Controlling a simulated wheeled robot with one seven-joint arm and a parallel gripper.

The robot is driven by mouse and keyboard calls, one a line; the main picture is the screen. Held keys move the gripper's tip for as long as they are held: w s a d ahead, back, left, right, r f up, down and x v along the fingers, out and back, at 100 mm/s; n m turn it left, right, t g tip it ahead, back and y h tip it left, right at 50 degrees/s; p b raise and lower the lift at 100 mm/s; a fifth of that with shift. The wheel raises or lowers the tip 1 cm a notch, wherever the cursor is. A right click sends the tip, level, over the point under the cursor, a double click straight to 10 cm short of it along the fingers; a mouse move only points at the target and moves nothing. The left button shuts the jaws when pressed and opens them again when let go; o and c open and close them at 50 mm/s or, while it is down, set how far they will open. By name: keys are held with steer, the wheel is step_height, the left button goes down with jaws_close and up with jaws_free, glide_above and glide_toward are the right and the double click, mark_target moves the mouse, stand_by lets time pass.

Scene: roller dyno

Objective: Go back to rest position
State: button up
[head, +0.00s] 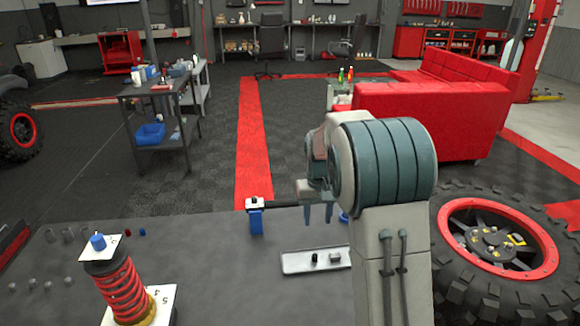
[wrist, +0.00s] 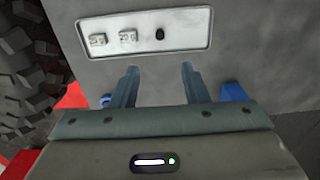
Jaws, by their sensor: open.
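My gripper (head: 318,214) is raised over the far edge of the grey workbench (head: 215,285) in the head view, beside the white tray. In the wrist view its two blue-grey fingers (wrist: 159,72) stand apart with nothing between them. My arm's large elbow covers part of the bench and tray in the head view.
The white tray (head: 300,263) holds small weights and a black piece. A blue stand (head: 256,218) with a dark bar is close left of my gripper. A red coil spring (head: 121,287) stands at front left. A large tyre (head: 485,300) is at right.

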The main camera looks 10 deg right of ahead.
steer(key=s+r+t, duration=0.1)
steer(key=s+r, duration=0.2)
steer(key=s, duration=1.1)
steer(key=s+a+r+t, duration=0.1)
steer(key=s+r, duration=0.2)
steer(key=s, duration=1)
steer(key=shift+s+a+t, duration=0.25)
steer(key=shift+s+t, duration=0.15)
steer(key=shift+c, duration=0.5)
steer(key=shift+s+d, duration=0.1)
